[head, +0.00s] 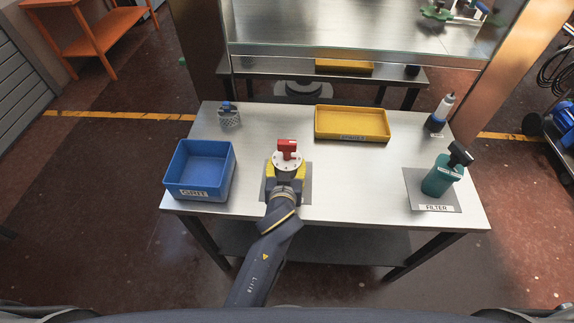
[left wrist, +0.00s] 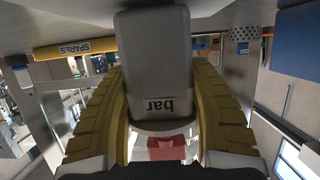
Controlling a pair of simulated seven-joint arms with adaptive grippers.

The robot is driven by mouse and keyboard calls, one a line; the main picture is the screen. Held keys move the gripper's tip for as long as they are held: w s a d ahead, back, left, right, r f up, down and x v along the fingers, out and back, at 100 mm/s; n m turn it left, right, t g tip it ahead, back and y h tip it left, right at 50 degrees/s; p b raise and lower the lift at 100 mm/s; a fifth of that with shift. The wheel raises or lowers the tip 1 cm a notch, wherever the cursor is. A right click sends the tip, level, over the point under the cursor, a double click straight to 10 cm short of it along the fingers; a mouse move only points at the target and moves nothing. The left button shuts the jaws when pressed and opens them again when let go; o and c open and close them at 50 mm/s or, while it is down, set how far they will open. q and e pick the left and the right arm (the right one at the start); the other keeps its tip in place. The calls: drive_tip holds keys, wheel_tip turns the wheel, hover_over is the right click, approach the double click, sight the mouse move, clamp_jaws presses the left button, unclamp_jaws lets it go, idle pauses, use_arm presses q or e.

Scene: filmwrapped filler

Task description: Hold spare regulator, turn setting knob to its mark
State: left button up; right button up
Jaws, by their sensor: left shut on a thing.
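The spare regulator shows in the head view as a pale round body (head: 287,165) with a red setting knob (head: 287,147) on top. It is at a dark grey mat (head: 304,188) near the table's front middle; I cannot tell whether it touches the mat. My left gripper (head: 286,172) is shut on the regulator, with yellow fingers on both sides. The left wrist view, upside down, shows the pale body (left wrist: 155,60) marked "bar" between the fingers, and the red knob (left wrist: 166,147) low in the picture. The knob's mark is not readable. My right gripper is not in view.
A blue bin (head: 173,163) stands left, a yellow tray (head: 352,137) behind. A perforated holder (head: 229,118) stands back left. The table between tray and filter is clear.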

use_arm(q)
drive_tip(key=shift+f, duration=0.2)
idle(0.5)
drive_tip(key=o, duration=1.4)
drive_tip(key=shift+f, duration=0.1)
drive_tip(key=c, duration=1.4)
